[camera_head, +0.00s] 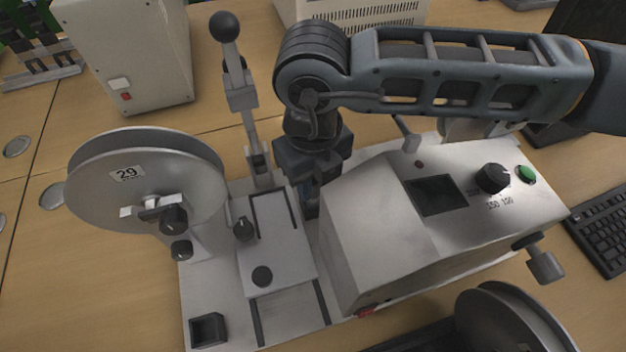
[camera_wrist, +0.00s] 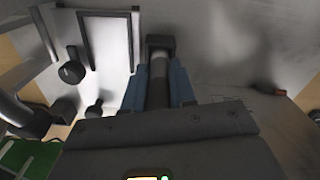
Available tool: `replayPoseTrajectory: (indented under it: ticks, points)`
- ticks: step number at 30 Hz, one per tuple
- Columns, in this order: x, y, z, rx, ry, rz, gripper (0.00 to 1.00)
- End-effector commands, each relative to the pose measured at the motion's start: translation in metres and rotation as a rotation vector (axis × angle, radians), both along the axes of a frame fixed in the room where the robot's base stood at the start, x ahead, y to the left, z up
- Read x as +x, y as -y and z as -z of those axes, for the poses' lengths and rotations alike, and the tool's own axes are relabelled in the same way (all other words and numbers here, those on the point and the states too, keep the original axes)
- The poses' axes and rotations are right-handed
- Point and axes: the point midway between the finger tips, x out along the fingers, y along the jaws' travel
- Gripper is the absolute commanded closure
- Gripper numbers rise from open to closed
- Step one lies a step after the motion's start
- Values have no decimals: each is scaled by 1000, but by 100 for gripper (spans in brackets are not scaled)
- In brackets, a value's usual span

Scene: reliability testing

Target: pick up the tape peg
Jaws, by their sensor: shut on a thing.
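My gripper (camera_head: 311,197) points down into the gap between the raised plate and the metal control box of the machine. In the wrist view its blue fingers (camera_wrist: 158,88) are shut on a dark grey round peg, the tape peg (camera_wrist: 157,74), one finger on each side. The peg's far end meets a dark square socket (camera_wrist: 160,42); I cannot tell whether it sits inside it. In the head view the peg is hidden by my gripper and the box.
The control box (camera_head: 385,235) stands close on the right of my gripper. A lever with a black ball (camera_head: 225,27) rises behind, left of my arm. A reel marked 29 (camera_head: 150,180) is at left. An empty-looking square socket (camera_head: 208,330) is at the front left.

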Motion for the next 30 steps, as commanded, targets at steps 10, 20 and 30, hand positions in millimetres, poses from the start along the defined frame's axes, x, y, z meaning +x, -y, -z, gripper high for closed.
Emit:
replayPoseTrajectory:
  ticks: [10, 20, 30]
  points:
    - [1, 0, -47, 1, 4, -1, 100]
    - [0, 0, -95, 0, 1, -1, 100]
    - [0, 0, -100, 1, -1, 0, 100]
